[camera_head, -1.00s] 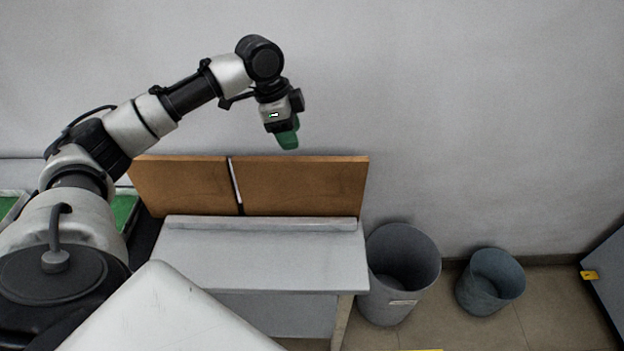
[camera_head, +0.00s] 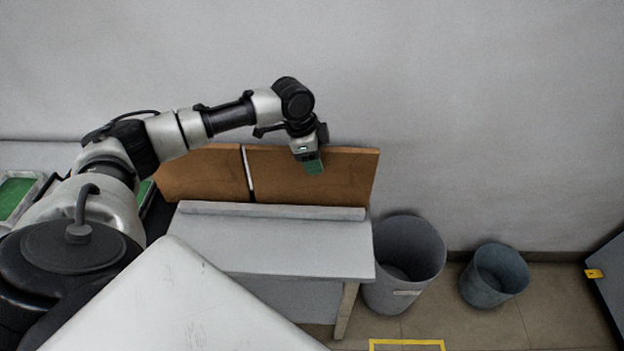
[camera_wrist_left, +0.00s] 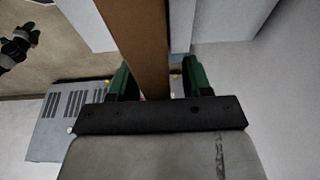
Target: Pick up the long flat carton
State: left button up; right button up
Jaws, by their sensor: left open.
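A long flat brown carton (camera_head: 330,180) stands on edge against the wall, behind the grey bench. A pale upright strip divides it from a similar brown panel (camera_head: 200,172) on its left; I cannot tell if the two are separate. My left gripper (camera_head: 314,166) is open at the upper edge of the right-hand brown part. In the left wrist view the brown carton (camera_wrist_left: 145,45) runs between the two green fingers of the left gripper (camera_wrist_left: 158,80), nearer the left finger. Contact cannot be told.
The grey bench (camera_head: 270,245) in front of the carton has a bare top. A large grey bin (camera_head: 425,255) and a smaller blue-grey bin (camera_head: 495,275) stand on the floor to its right. A green-lined tray (camera_head: 15,192) is at the far left.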

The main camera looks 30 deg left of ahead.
pick_arm(q)
grip_shut()
jog(key=shift+r, duration=0.1)
